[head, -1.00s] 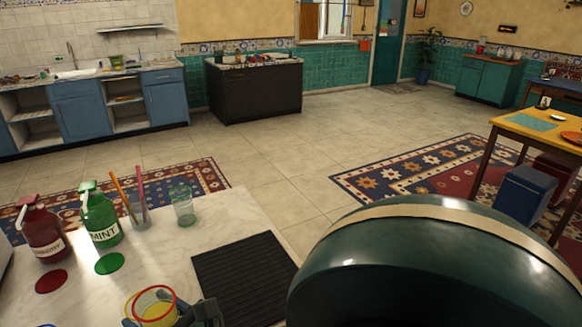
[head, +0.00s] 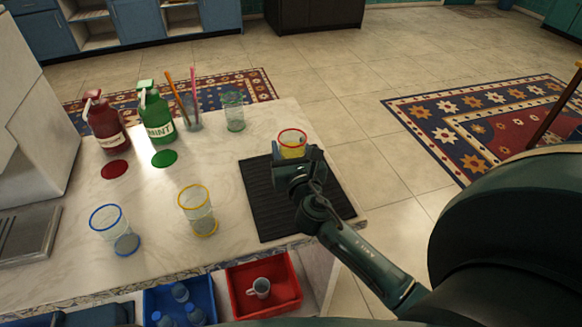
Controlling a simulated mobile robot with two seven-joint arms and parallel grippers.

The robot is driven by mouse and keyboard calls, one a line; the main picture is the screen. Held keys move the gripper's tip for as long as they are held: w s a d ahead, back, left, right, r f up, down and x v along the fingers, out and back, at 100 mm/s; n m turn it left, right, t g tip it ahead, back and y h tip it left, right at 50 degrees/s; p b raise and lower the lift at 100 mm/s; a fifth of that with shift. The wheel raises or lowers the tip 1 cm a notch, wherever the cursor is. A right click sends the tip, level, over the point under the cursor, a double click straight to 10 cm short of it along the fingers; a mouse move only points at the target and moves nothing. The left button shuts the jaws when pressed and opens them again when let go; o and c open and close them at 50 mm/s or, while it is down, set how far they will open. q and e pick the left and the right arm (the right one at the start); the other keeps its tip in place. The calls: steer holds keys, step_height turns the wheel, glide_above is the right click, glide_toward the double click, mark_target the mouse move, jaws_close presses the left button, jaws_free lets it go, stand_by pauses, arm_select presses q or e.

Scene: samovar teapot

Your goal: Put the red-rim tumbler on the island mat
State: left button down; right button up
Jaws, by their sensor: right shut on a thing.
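The red-rim tumbler (head: 292,137), a clear glass with yellowish contents, shows over the back part of the black ribbed island mat (head: 268,206). My right gripper (head: 296,158) is shut on it from the near side and hides its lower part. The tumbler looks upright. I cannot tell whether its base touches the mat. My left gripper is not in view.
A yellow-rim tumbler (head: 203,222) and a blue-rim tumbler (head: 125,243) stand left of the mat. A green MINT bottle (head: 158,115), a red bottle (head: 106,125) and a clear glass (head: 234,112) stand further back. The mat's front part is bare.

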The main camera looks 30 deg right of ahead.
steer(key=shift+f+b, duration=0.9)
steer(key=shift+f, duration=1.25)
steer(key=o, duration=1)
steer(key=shift+c, duration=0.2)
steer(key=shift+r, duration=0.25)
steer(key=v, duration=0.5)
steer(key=b+v, duration=0.1)
steer(key=v, duration=0.4)
steer(key=shift+s+a+f, duration=0.1)
steer(key=shift+s+f, duration=0.1)
steer(key=shift+s, duration=0.2)
steer(key=shift+s+a+r, duration=0.15)
steer(key=shift+s+a, duration=0.05)
steer(key=shift+s, duration=0.4)
